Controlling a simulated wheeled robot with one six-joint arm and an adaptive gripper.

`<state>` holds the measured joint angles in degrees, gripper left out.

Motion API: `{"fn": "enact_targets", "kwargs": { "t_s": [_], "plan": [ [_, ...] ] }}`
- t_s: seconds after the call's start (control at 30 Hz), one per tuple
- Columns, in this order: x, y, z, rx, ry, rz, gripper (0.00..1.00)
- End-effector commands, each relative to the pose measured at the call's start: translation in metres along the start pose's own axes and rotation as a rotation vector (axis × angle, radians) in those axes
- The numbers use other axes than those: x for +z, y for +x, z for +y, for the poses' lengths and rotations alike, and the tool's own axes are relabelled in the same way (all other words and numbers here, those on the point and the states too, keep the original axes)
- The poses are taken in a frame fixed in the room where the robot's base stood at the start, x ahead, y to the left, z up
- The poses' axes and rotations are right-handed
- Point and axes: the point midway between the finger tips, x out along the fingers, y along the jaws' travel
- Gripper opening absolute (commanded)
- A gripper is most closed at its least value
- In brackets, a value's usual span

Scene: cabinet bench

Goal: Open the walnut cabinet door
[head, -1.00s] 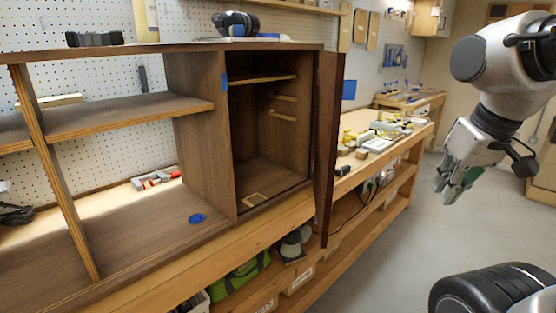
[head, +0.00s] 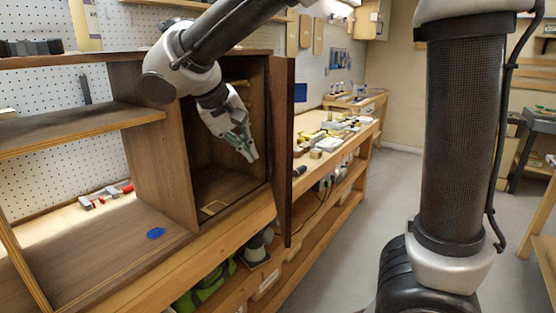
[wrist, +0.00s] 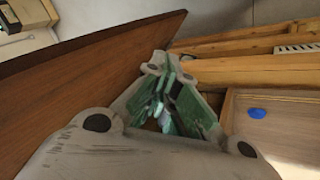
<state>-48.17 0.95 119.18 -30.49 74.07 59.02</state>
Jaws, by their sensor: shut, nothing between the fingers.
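The walnut cabinet door (head: 283,150) stands swung out from the right side of the cabinet (head: 163,150), seen nearly edge-on in the head view. The compartment behind it is exposed. In the wrist view the door is a broad brown panel (wrist: 80,85) on the left. My gripper (head: 252,156) is shut and empty, in front of the open compartment, just left of the door on its inner side. Its green-padded fingers also show in the wrist view (wrist: 168,72), close beside the door panel; I cannot tell whether they touch it. My arm hides the compartment's upper part.
The wooden workbench (head: 225,242) runs under the cabinet, with small tools and blocks (head: 330,138) lying right of the door. Bins and a green bag (head: 207,288) sit on its lower shelf.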

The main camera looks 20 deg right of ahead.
Motion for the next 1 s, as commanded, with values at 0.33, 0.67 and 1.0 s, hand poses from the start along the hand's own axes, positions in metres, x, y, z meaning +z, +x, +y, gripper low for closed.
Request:
{"fn": "enact_targets", "kwargs": {
  "t_s": [0.33, 0.67, 1.0],
  "plan": [
    [-0.021, -0.011, 0.008, 0.08, 0.313, 0.065, 0.0],
    [-0.023, 0.052, 0.014, 0.082, 0.312, 0.061, 0.0],
    [-0.018, 0.094, 0.04, 0.078, 0.313, 0.063, 0.0]
  ]
}}
